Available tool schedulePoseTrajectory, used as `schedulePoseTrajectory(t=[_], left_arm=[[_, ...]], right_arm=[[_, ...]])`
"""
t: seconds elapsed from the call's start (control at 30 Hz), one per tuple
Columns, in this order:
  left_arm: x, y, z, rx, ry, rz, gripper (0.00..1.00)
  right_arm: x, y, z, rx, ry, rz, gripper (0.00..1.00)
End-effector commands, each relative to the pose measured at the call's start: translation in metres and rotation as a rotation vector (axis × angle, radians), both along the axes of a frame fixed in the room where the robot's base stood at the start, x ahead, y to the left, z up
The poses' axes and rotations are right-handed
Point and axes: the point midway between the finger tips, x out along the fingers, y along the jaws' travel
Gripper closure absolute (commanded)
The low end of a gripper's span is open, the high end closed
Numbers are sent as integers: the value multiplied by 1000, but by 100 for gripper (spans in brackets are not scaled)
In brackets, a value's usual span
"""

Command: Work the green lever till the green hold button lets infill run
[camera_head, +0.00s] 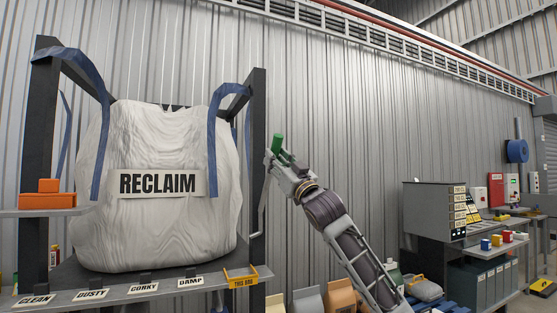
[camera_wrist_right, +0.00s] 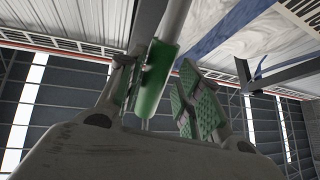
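The green lever's grip (camera_head: 278,142) shows at the right post of the bag frame, with a grey rod beside the post below it. In the right wrist view the green grip (camera_wrist_right: 156,78) is on a pale rod and lies between my right gripper's fingers. My right gripper (camera_head: 284,163) is at the lever. In the wrist view (camera_wrist_right: 168,95) its fingers are apart, with a gap between the grip and the right-hand, green-padded finger. The grip is close to the left-hand finger; I cannot tell whether they touch. I cannot make out the green hold button. My left gripper is not in view.
A white bag (camera_head: 158,235) marked RECLAIM hangs by blue straps in a dark frame. A labelled shelf (camera_head: 118,295) runs below it, with a yellow tag at its right end. Orange blocks (camera_head: 42,193) sit on a left ledge. A workbench (camera_head: 480,248) stands at right.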

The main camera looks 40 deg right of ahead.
Motion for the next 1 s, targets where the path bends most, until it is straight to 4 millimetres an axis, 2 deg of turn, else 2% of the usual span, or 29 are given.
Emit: schedulePoseTrajectory(t=[0.07,0.53,1.0], left_arm=[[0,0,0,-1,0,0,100],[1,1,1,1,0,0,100],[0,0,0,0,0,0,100]], right_arm=[[-1,-1,1,1,-2,-1,52],[-3,-3,3,3,-7,-3,52],[-21,-3,-10,3,-6,-3,52]])
